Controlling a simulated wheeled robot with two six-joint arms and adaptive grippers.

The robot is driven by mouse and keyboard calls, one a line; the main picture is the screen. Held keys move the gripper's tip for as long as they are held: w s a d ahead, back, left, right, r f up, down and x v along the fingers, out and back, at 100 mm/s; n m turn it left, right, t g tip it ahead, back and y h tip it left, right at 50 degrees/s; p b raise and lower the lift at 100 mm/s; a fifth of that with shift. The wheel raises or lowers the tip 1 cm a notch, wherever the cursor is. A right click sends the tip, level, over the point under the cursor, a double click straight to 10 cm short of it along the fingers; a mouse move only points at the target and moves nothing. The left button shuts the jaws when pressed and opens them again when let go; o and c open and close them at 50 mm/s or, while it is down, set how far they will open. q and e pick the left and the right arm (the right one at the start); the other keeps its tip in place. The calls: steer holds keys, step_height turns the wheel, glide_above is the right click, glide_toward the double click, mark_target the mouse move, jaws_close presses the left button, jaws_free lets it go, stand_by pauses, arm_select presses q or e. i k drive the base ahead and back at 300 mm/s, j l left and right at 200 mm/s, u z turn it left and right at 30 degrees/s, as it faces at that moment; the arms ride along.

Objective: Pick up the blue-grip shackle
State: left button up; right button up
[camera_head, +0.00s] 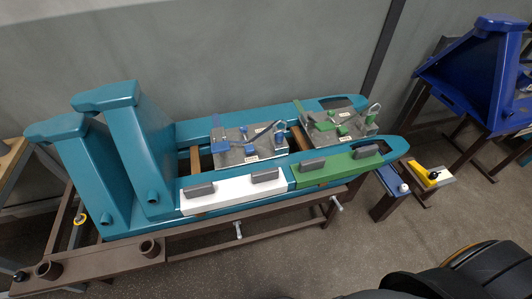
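A grey metal plate fixture with blue parts (236,154) sits on the teal fork frame (195,128). At its right end a small bent silver loop with a blue part (279,138) stands up; this looks like the blue-grip shackle, but it is too small to be sure. A similar plate fixture with green parts (325,128) sits to its right, with a silver loop (374,110) at its right end. Neither of my grippers shows in the head view.
In front of the fixtures lie a white block (215,202) and a green block (345,172), each with grey handles. A brown stand (200,243) carries the frame. A blue frame (470,75) stands at right. Bare floor (300,265) lies in front.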

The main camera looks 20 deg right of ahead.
mark_target(278, 134)
steer(key=l+z, duration=0.1)
steer(key=l, duration=0.3)
steer(key=i+l, duration=0.15)
steer(key=l, duration=0.25)
steer(key=i+l+z, duration=0.15)
steer(key=l, duration=0.65)
steer(key=i+l+z, duration=0.15)
steer(key=l, duration=0.25)
steer(key=i+l, duration=0.15)
steer(key=l, duration=0.2)
steer(key=k+z, duration=0.05)
